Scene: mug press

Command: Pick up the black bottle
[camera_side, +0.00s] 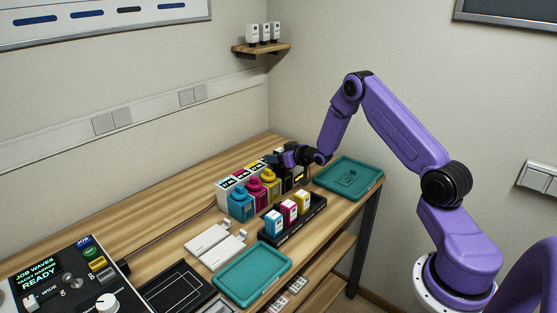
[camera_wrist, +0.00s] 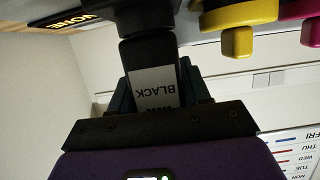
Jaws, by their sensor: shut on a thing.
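The black bottle (camera_wrist: 152,88) fills the middle of the wrist view, with a grey label reading BLACK upside down. My gripper (camera_wrist: 165,95) is shut on it, a finger on each side. In the side view my gripper (camera_side: 280,158) is over the far right end of the row of coloured units, at the black one. There the bottle is hard to tell apart from the dark gripper and unit. In the wrist view the bottle's far end is close to a dark part at the top; I cannot tell whether they touch.
Blue (camera_side: 241,203), magenta (camera_side: 256,190) and yellow (camera_side: 270,180) units stand left of my gripper. A black rack (camera_side: 286,233) in front holds cyan, magenta and yellow bottles. Teal trays lie at right (camera_side: 349,177) and front (camera_side: 252,270). A control panel (camera_side: 60,280) is at lower left.

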